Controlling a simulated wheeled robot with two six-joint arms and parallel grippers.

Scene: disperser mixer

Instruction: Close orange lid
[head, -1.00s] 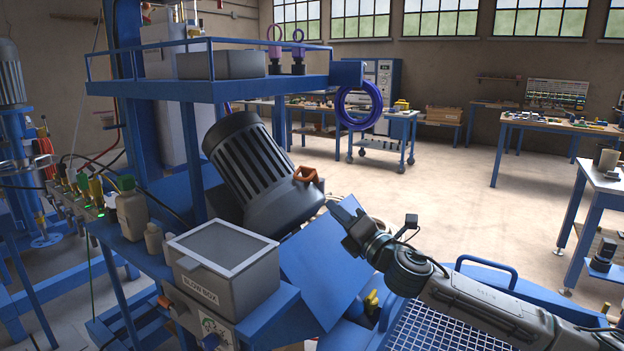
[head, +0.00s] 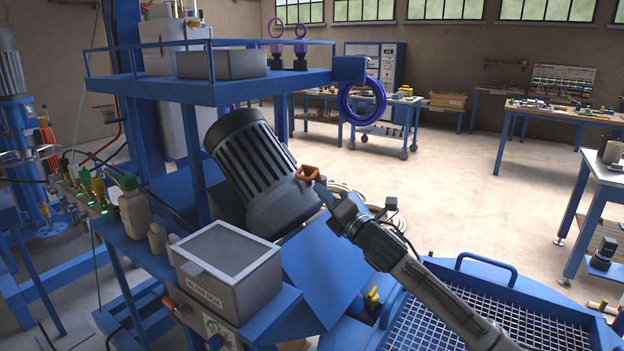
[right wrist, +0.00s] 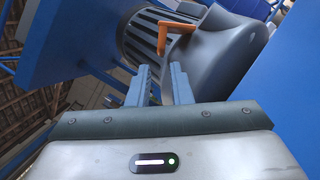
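A small orange part (head: 308,173), which I take to be the orange lid, sits on the side of the tilted grey motor (head: 262,170). In the right wrist view the orange part (right wrist: 162,36) looks like an angled bracket sticking out from the motor, just beyond my fingers. My right gripper (head: 322,192) is just below and to the right of it in the head view. In the right wrist view my right gripper (right wrist: 161,72) has its two blue fingers apart with nothing between them. I cannot tell whether a fingertip touches the orange part. My left gripper is not in view.
A sloping blue panel (head: 325,270) lies below my right gripper. A blue railed shelf (head: 215,90) stands above the motor.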

